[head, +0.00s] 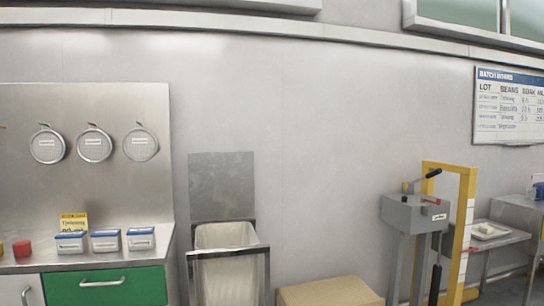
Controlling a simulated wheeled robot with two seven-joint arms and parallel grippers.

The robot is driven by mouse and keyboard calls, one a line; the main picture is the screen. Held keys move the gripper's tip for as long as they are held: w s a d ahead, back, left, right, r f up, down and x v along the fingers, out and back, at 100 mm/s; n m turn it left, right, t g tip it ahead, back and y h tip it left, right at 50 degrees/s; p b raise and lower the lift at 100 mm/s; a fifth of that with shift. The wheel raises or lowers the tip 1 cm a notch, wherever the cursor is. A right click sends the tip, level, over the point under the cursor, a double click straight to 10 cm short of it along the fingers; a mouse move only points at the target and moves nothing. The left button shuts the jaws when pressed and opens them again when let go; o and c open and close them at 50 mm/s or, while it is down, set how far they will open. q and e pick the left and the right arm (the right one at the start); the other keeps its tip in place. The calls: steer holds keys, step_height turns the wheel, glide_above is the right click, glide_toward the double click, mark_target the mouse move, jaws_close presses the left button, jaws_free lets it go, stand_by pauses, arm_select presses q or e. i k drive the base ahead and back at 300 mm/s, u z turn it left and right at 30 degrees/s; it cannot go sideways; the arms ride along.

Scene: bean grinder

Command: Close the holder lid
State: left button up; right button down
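A metal-framed holder (229,252) stands against the wall at the lower middle, with a pale bag or liner (226,236) hanging inside it. A flat grey panel that looks like its lid (222,186) stands upright at the back of the holder. The top of the holder is uncovered, so the lid looks open. The lower part of the holder is cut off by the bottom of the picture. Neither of my grippers is in view.
A steel counter with a green drawer (105,287) stands at the left, with several small labelled boxes (141,239) on top. A tan box or sack (329,292) sits right of the holder. Farther right are a grey lever machine (414,214) and a yellow frame (465,215).

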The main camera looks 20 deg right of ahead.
mark_target(222, 185)
steer(key=z, duration=0.95)
steer(key=i, duration=1.05)
steer(key=z, duration=0.75)
steer(key=i, duration=1.55)
steer(key=u, duration=1.3)
steer(key=i, duration=0.75)
steer(key=u, duration=0.8)
